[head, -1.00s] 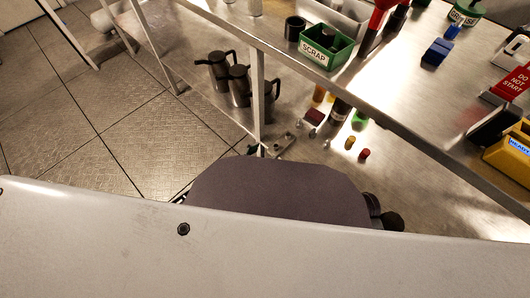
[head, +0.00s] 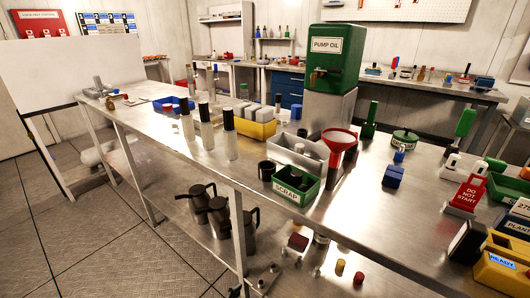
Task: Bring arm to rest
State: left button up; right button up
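Neither of my grippers shows in the head view now, and no arm link is visible. The steel workbench (head: 350,222) runs from the front right to the back left. On it are a green SCRAP bin (head: 297,186), a red funnel (head: 339,141), a green PUMP OIL dispenser (head: 331,58) on a metal block, and several white bottles with black caps (head: 206,127). Whether my grippers are open or shut is hidden.
Steel jugs (head: 217,213) and small loose parts stand on the lower shelf. A red DO NOT START sign (head: 467,192) and a yellow READY box (head: 502,272) stand at the right. Tiled floor (head: 70,238) is clear at left. A blank white board (head: 60,72) stands behind.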

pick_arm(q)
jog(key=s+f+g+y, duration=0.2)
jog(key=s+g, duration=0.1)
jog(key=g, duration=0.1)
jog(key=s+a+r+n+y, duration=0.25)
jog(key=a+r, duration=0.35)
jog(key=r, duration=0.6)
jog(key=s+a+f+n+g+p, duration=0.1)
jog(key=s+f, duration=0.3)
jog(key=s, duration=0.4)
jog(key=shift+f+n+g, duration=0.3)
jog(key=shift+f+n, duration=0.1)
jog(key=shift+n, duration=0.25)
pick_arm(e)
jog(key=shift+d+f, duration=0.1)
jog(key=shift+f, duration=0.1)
pick_arm(q)
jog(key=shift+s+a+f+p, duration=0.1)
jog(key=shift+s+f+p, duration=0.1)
jog(key=shift+p, duration=0.55)
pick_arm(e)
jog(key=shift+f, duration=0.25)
